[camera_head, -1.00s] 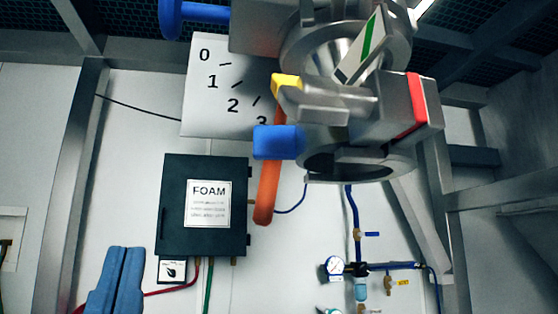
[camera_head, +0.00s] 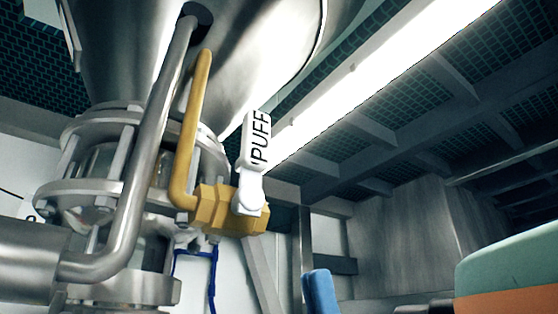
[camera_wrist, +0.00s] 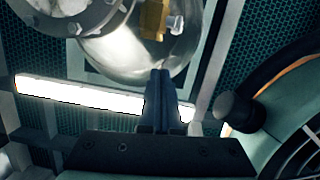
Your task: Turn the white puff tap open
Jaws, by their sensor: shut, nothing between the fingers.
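The white puff tap (camera_head: 256,150) is a lever with the word PUFF on it. It points up, roughly crosswise to the brass valve body (camera_head: 225,208) it is mounted on. In the wrist view the brass valve (camera_wrist: 154,20) is at the top, with a small white part of the tap (camera_wrist: 177,25) at its right side. My gripper's blue fingers (camera_head: 318,277) show low in the head view, below and to the right of the tap and apart from it. In the wrist view the fingers (camera_wrist: 166,78) are together and empty, pointing up the picture toward the vessel.
A brass pipe (camera_head: 193,110) rises from the valve, and a thick steel pipe (camera_head: 148,140) runs left of it. A large steel hopper (camera_head: 130,55) hangs above. A steel and glass coupling (camera_head: 95,180) stands at left. Open space lies right of the tap.

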